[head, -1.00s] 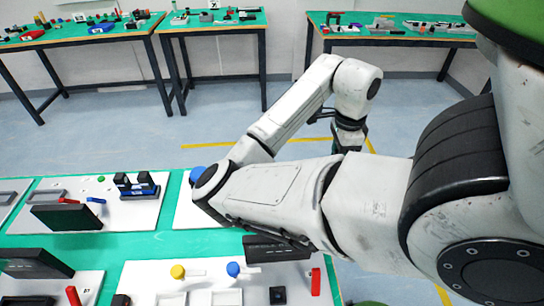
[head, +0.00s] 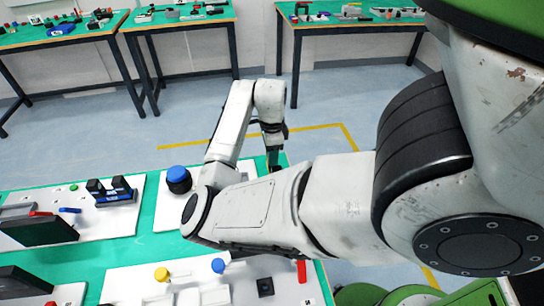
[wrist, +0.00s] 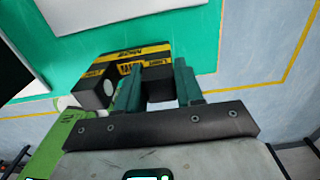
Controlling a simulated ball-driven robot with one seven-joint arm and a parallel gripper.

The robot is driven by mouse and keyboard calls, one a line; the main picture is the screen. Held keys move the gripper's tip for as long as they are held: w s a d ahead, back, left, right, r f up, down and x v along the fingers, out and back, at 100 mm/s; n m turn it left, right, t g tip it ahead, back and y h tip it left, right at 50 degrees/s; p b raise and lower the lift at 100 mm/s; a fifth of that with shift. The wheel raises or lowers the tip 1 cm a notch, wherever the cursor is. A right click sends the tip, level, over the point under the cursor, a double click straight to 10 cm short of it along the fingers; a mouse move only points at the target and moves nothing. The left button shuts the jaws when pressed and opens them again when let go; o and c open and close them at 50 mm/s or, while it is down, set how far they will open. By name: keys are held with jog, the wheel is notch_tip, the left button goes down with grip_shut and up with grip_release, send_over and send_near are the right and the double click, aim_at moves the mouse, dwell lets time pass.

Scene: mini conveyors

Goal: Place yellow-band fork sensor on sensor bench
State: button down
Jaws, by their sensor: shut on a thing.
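The yellow-band fork sensor (wrist: 118,68) shows in the wrist view as a dark body with a yellow and black lettered band. My gripper (wrist: 160,88) is shut on it, with the green fingers on either side of a black part of it. In the head view my gripper (head: 273,158) is by the far right corner of the near green-topped table, small and dark, and the sensor cannot be made out there. I cannot tell from the frames which table is the sensor bench.
The near green table (head: 165,243) carries white panels, a blue round button (head: 178,176), a black two-post device on a blue base (head: 112,190), and yellow and blue knobs. Three green-topped benches with small parts stand at the back. Bare floor (head: 215,110) with yellow lines lies between.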

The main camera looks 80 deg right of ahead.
jog(key=shift+f, duration=0.9)
jog(key=shift+f, duration=0.1)
jog(key=c, duration=0.7)
grip_release()
notch_tip(320, 180, up, 12)
jog(key=shift+r+b, duration=0.15)
jog(key=shift+b, duration=0.25)
